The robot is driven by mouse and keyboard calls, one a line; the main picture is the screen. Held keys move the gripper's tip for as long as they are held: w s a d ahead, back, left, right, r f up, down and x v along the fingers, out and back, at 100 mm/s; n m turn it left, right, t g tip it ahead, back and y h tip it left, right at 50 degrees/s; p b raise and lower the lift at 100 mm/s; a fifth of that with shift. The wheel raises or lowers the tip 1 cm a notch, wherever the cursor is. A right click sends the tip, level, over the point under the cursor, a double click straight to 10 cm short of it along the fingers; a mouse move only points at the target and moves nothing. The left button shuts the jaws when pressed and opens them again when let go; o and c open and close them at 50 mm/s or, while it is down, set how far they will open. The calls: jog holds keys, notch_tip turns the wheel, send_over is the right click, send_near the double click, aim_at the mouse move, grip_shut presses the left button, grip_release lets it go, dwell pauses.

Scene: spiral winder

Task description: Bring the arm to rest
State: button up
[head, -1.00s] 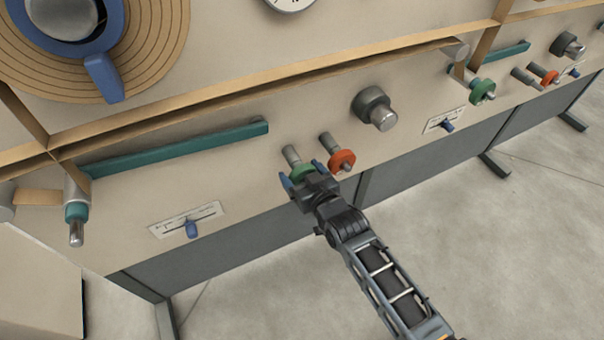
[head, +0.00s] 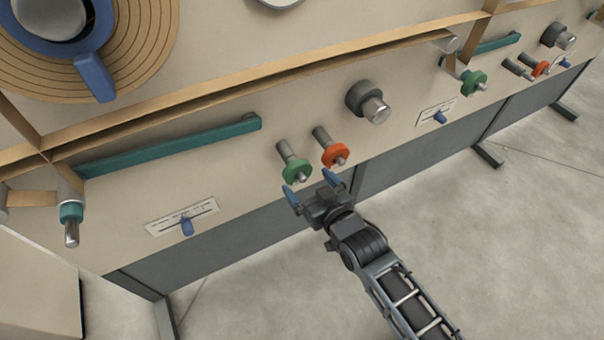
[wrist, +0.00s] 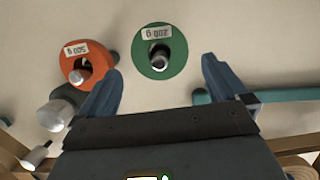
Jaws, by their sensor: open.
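My gripper (head: 311,188) is open and empty in the head view, just below and in front of the green disc (head: 297,171) and apart from it. In the wrist view my gripper (wrist: 160,88) shows two blue fingers spread wide. The green disc (wrist: 174,67), labelled 200 g, appears between and beyond the fingers on its peg. The orange disc (wrist: 75,63), labelled 500 g, is at the left, near the left finger. In the head view the orange disc (head: 335,155) sits on its own peg right of the green one.
The machine panel has a grey knob (head: 368,102), a teal bar (head: 170,147), a blue slider (head: 187,226) at lower left and another slider (head: 439,117) at right. A tan strip (head: 250,98) runs above. Open floor (head: 520,220) lies at the lower right.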

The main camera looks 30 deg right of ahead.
jog(key=shift+s+r, duration=0.1)
jog(key=shift+s, duration=0.15)
jog(key=shift+s, duration=0.1)
jog(key=f+v, duration=0.1)
jog(key=v, duration=2)
jog(key=s+r+p, duration=0.1)
jog(key=s+r, duration=1.4)
jog(key=s, duration=0.1)
jog(key=shift+r, duration=0.4)
jog(key=shift+c, duration=0.4)
